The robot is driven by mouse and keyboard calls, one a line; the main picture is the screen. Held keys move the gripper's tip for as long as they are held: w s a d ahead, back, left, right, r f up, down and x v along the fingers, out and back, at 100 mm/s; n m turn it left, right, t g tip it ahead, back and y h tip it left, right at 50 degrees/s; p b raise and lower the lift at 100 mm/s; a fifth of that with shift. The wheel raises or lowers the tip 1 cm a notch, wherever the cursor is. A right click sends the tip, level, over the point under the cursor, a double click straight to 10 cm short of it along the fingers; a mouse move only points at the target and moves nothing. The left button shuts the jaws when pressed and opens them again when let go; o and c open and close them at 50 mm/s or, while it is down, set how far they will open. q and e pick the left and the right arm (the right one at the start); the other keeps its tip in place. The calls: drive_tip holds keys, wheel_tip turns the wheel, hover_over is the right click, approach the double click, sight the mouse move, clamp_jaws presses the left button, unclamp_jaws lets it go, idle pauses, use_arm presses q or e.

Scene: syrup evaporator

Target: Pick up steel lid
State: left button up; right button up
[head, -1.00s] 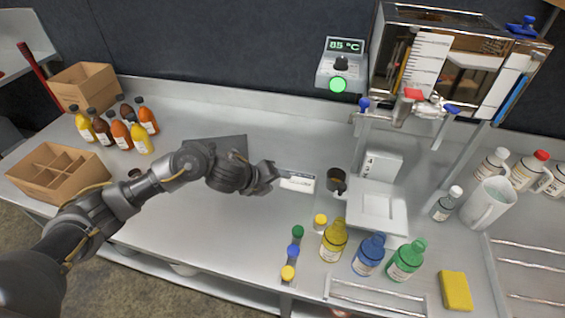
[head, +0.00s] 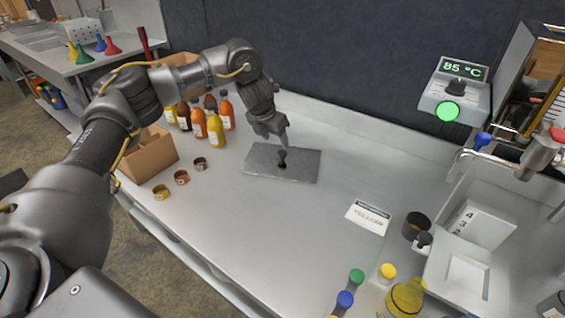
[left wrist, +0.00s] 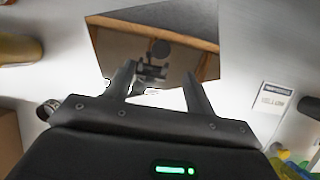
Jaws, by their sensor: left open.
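The steel lid (head: 258,172) is a flat grey rectangular plate with a small dark knob (head: 282,158) in its middle, lying on the steel counter. In the left wrist view the lid (left wrist: 108,38) looks mirror-like and reflects my gripper, with the round dark knob (left wrist: 160,47) on it. My left gripper (head: 283,138) points down just above the knob. In the left wrist view its two fingers (left wrist: 161,68) are apart, with nothing held between them. My right gripper does not show.
Several juice-coloured bottles (head: 217,132) and a cardboard box (head: 150,152) stand left of the lid, with small coloured rings (head: 181,177) nearby. A YELLOW label card (head: 368,217) and a dark cup (head: 415,226) are to the right. The counter between is clear.

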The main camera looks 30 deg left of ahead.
sight(282, 153)
use_arm(q)
drive_tip(key=shift+x, duration=4.2)
drive_tip(key=shift+w+r, duration=0.1)
drive_tip(key=shift+d, duration=0.1)
clamp_jaws()
